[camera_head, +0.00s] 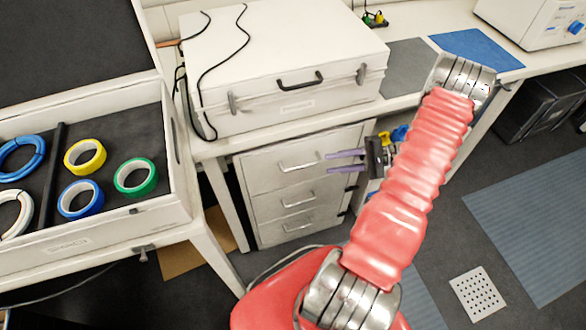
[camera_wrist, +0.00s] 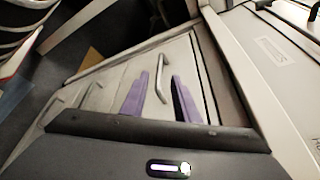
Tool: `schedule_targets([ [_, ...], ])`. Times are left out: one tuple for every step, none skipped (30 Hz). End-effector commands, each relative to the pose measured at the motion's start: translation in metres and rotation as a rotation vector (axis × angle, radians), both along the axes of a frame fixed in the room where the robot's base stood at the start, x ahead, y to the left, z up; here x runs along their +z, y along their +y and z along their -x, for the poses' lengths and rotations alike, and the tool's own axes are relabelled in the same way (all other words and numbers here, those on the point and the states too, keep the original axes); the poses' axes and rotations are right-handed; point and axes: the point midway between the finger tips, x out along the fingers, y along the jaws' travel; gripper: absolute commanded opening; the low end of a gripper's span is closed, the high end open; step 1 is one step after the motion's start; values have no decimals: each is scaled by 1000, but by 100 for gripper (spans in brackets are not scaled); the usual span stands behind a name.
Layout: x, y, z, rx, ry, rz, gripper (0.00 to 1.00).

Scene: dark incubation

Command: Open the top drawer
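The top drawer (camera_head: 262,172) is the uppermost of three in a white cabinet under the bench, and it looks closed. Its silver bar handle (camera_head: 298,167) is near the middle of the front. My gripper (camera_head: 328,163) is open, with two purple fingers pointing left toward this handle from its right side. In the wrist view, the handle (camera_wrist: 160,80) appears between the spread fingertips of my gripper (camera_wrist: 159,76). Neither finger visibly grips it, and I cannot tell how deep the handle sits between them.
Two lower drawers (camera_head: 298,220) have similar handles. A white case (camera_head: 285,70) with a black cable sits on the bench above. A white tray (camera_head: 70,243) with tape rolls stands at left on a table whose leg (camera_head: 218,250) is left of the cabinet. Open floor (camera_head: 430,235) lies at right.

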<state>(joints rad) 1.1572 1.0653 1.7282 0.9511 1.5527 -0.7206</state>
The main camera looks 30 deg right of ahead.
Motion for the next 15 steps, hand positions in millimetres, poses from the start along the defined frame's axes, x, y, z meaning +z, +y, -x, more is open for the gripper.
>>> schedule_targets([
  [0,2,-1,1,0,-1,28],
  [-1,4,-2,1,0,-1,28],
  [-1,6,-4,1,0,-1,28],
  [-2,9,-5,1,0,0,28],
  [-3,11,-7,2,1,-1,28],
  [-4,15,-9,2,1,-1,28],
  [-5,18,-11,2,1,-1,28],
  [-5,22,-13,2,1,-1,28],
  [-7,27,-17,3,2,-2,28],
  [-8,30,-19,3,2,-2,28],
  [-9,34,-21,3,2,-2,28],
  [-10,39,-25,2,1,-1,28],
  [-11,43,-27,2,1,-1,28],
  [-12,47,-29,2,2,-2,28],
  [-13,52,-33,3,2,-2,28],
])
